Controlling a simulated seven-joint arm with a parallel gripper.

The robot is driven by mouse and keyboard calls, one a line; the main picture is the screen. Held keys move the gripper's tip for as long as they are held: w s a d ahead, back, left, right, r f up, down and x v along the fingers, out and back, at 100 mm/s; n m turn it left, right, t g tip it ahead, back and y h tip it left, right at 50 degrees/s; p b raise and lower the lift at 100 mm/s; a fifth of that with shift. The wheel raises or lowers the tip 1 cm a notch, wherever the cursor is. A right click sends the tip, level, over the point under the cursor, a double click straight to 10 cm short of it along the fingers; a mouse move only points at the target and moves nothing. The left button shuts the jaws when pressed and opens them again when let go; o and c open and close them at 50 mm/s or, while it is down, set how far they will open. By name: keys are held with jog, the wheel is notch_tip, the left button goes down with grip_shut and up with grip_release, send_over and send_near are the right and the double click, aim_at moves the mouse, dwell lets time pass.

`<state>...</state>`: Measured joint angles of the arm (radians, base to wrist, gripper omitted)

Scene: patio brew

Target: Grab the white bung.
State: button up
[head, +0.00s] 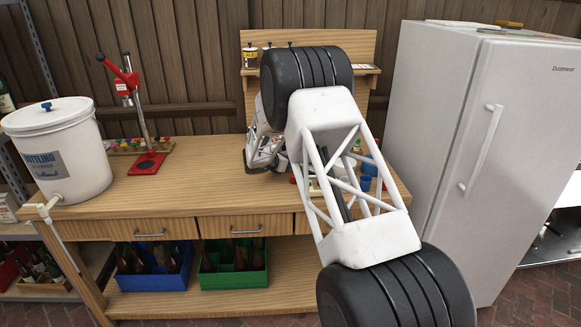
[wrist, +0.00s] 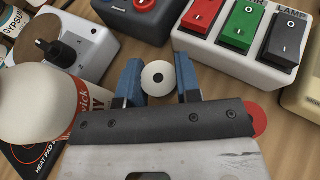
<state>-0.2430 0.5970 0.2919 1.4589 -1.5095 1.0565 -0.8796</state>
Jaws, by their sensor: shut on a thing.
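Whether the bung still touches the wooden surface below cannot be told. In the head view my arm hides the gripper and the bung.
Close ahead in the wrist view are a switch box (wrist: 245,55) with red, green and black rockers and a grey box with a black knob (wrist: 58,50). A white rounded container (wrist: 35,105) stands at left. A fridge (head: 485,150) stands right of the workbench (head: 205,190).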

notch_tip(320, 180, up, 8)
jog(key=shift+r, duration=0.1)
dwell(0.4)
jog(key=shift+s, duration=0.15)
dwell(0.4)
